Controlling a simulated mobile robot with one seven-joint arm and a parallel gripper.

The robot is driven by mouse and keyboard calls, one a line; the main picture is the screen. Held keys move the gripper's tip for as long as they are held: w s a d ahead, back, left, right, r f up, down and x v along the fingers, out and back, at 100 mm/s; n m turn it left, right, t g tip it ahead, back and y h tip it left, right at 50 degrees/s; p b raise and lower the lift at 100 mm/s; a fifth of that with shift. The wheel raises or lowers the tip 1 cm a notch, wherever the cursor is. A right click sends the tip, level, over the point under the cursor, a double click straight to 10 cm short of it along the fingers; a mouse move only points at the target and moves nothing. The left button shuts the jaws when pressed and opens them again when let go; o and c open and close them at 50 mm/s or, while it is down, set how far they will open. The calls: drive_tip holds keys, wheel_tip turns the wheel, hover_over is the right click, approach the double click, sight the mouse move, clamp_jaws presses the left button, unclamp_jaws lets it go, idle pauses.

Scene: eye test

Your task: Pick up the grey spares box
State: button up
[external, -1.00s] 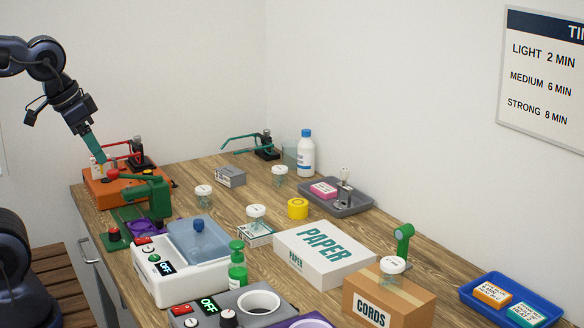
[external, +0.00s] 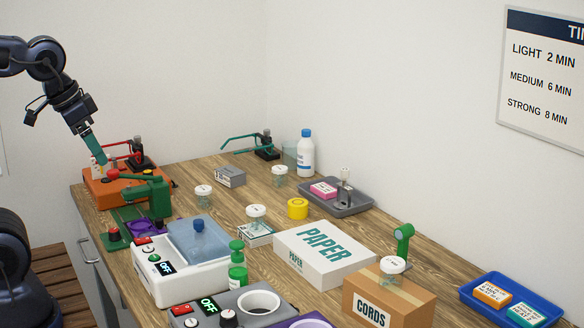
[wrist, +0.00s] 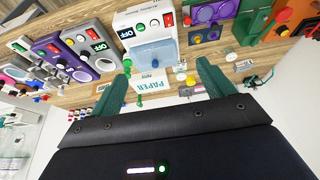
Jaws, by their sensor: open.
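The grey spares box (external: 230,176) is a small box with a white label with dark print, too small to read. It sits on the wooden bench's far part, right of the orange device. In the wrist view a small grey box (wrist: 243,66), likely the same one, lies right of my right finger. My gripper (external: 99,156) has teal fingers and hangs above the orange device at the far left, well left of the box. In the wrist view my gripper (wrist: 165,62) is open, its fingers wide apart with nothing held between them.
The orange device (external: 104,195) and green press (external: 150,188) stand near my gripper. Lidded jars (external: 203,197) (external: 280,174) flank the box. A teal-armed stand (external: 266,150) is behind it. A yellow roll (external: 298,208) and PAPER box (external: 323,257) lie farther right.

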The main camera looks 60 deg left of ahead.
drive_tip(key=w+a+r+n+g, duration=0.1)
drive_tip(key=w+a+r+n, duration=0.2)
drive_tip(key=w, duration=0.5)
drive_tip(key=w+a+r+n, duration=0.2)
drive_tip(key=w, duration=0.6)
drive_tip(key=n+g+h, duration=0.1)
drive_tip(key=n+g, duration=0.2)
drive_tip(key=n, duration=1.2)
hover_over(230, 170)
wheel_tip(230, 170, down, 25)
drive_tip(key=shift+s+a+f, duration=0.2)
drive_tip(key=shift+a+f, duration=0.15)
drive_tip(key=shift+w+d+f, duration=0.1)
drive_tip(key=shift+d+f, duration=0.1)
drive_tip(key=shift+f, duration=1.5)
drive_tip(key=shift+s+d+f, duration=0.1)
drive_tip(key=shift+d+f, duration=0.05)
drive_tip(key=shift+f, duration=1.55)
drive_tip(key=shift+w+d+f, duration=0.1)
drive_tip(key=shift+d+f, duration=0.1)
drive_tip(key=shift+f, duration=1.5)
drive_tip(key=shift+f, duration=0.2)
